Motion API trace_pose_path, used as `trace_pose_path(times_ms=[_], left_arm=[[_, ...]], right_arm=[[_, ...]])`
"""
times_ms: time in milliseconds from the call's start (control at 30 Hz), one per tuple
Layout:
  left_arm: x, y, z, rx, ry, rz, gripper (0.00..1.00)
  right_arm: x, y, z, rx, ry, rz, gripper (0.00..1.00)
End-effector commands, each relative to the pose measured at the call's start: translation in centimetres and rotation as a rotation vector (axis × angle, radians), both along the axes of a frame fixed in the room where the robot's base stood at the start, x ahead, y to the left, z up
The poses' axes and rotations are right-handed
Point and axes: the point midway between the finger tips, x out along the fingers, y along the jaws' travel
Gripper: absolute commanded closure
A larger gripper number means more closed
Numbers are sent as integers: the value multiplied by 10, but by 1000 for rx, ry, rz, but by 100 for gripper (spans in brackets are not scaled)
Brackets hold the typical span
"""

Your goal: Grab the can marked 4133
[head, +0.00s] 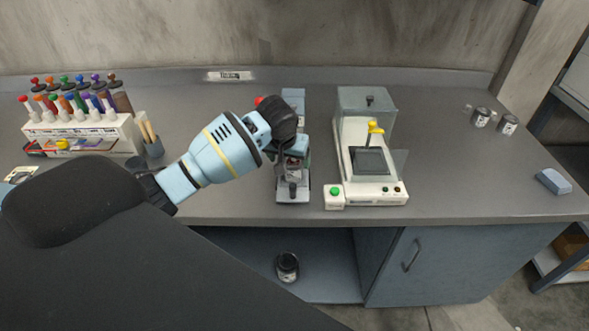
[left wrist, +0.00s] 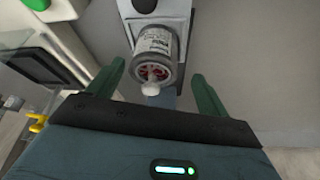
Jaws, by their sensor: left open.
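In the left wrist view a small can (left wrist: 155,46) with a pale printed label and red at its near end sits in a grey bench device. Its print is too small to read, so I cannot tell if it is 4133. My left gripper (left wrist: 158,72) is open, with its green fingers to either side of the can's near end and no clear grip on it. In the head view my left gripper (head: 290,157) is over the device (head: 294,197) and hides most of it. Two more cans (head: 481,117) (head: 508,124) stand at the bench's right. My right gripper is out of view.
A balance with a clear hood (head: 378,193) stands just right of the device. Another can (head: 287,267) is on the shelf below. A blue-grey block (head: 554,181) lies right; bench between is clear.

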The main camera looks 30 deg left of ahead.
Motion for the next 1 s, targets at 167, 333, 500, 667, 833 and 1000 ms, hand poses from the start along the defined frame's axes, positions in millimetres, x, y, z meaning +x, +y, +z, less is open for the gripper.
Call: trace_pose_path(times_ms=[167, 333, 500, 667, 833, 1000], left_arm=[[4, -1, -5, 0, -1, -1, 21], [18, -4, -27, -1, 3, -1, 21], [25, -1, -43, -1, 0, 0, 21], [27, -1, -45, 0, -3, 0, 21], [27, -1, -44, -1, -4, -1, 25], [27, -1, -44, -1, -4, -1, 47]], right_arm=[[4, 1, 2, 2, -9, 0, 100], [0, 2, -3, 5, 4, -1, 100], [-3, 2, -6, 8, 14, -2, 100], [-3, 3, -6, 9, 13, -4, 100], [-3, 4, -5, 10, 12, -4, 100], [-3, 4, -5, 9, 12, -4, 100]])
